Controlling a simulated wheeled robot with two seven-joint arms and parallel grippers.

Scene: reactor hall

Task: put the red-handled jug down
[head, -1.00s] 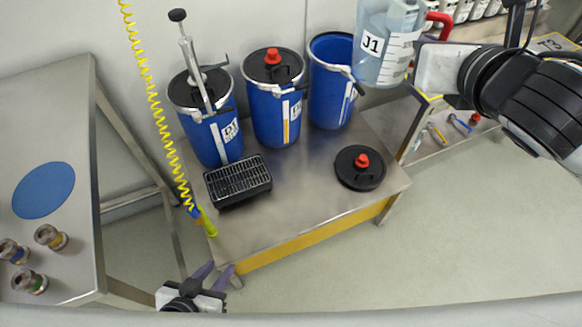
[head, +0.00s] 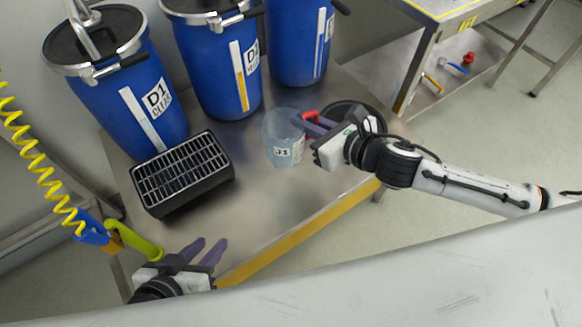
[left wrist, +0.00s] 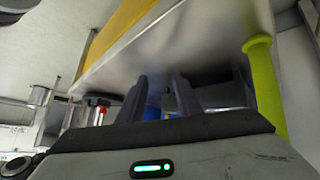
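The red-handled jug (head: 283,143), clear and labelled J1, is upright over the low steel table, left of a black lid. I cannot tell whether its base touches the table top. My right gripper (head: 312,124) reaches in from the right, its purple fingers at the red handle (head: 309,115) and apparently shut on it; they partly hide the handle. My left gripper (head: 209,248) is open and empty at the table's front left edge. Its two parted fingers also show in the left wrist view (left wrist: 162,98).
The low steel table (head: 262,205) has bare room in front of the jug. A black grated box (head: 182,172) stands left of it. Blue drums (head: 213,70) stand behind. The black lid (head: 372,113) lies behind the right gripper. A yellow coiled hose (head: 35,150) hangs at left.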

